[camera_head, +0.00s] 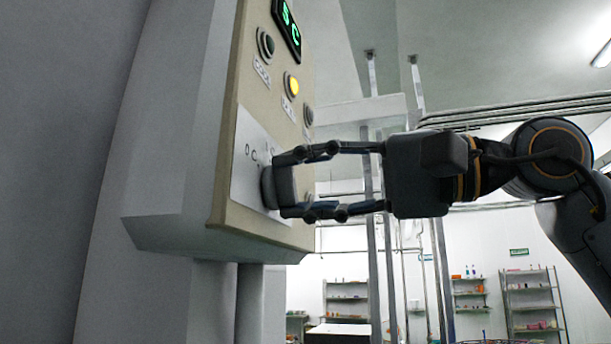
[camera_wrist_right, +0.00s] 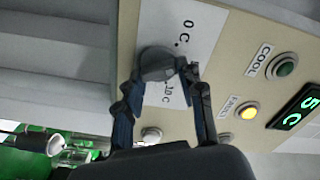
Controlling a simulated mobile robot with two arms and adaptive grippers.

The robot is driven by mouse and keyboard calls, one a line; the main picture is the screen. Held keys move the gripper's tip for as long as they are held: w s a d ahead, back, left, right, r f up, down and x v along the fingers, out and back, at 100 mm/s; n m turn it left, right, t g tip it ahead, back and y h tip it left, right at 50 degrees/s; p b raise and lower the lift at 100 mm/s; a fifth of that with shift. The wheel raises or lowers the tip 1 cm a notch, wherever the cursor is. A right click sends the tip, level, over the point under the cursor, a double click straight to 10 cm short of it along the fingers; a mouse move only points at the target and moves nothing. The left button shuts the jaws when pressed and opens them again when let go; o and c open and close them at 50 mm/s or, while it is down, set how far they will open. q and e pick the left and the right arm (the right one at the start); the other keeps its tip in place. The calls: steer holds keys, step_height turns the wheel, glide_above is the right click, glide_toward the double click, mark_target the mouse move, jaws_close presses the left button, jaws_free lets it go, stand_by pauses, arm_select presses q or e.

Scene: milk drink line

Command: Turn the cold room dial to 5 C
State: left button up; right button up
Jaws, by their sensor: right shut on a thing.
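The cold room dial (camera_head: 269,187) is a round grey knob on a white label plate (camera_head: 246,160) on the beige control panel. My right gripper (camera_head: 290,184) is shut on the dial, one finger above and one below it in the head view. In the right wrist view the dial (camera_wrist_right: 157,64) sits between the fingertips of my right gripper (camera_wrist_right: 160,75). Marks reading "0 C" and "10 C" show on the plate. The green display (camera_head: 288,22) shows "5 C", and it reads "5 C" in the right wrist view (camera_wrist_right: 296,105). My left gripper is not in view.
On the panel, a yellow lamp (camera_head: 291,83) is lit and a dark green lamp (camera_head: 266,45) is unlit. The grey panel housing (camera_head: 172,140) stands out from the wall at left. Shelves (camera_head: 530,300) stand far behind.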

steer(key=m, duration=0.5)
steer(key=shift+w+f, duration=0.1)
steer(key=shift+m, duration=0.4)
steer(key=o, duration=1.2)
steer(key=shift+c, duration=0.2)
steer(key=shift+d, duration=0.1)
steer(key=v, duration=1.2)
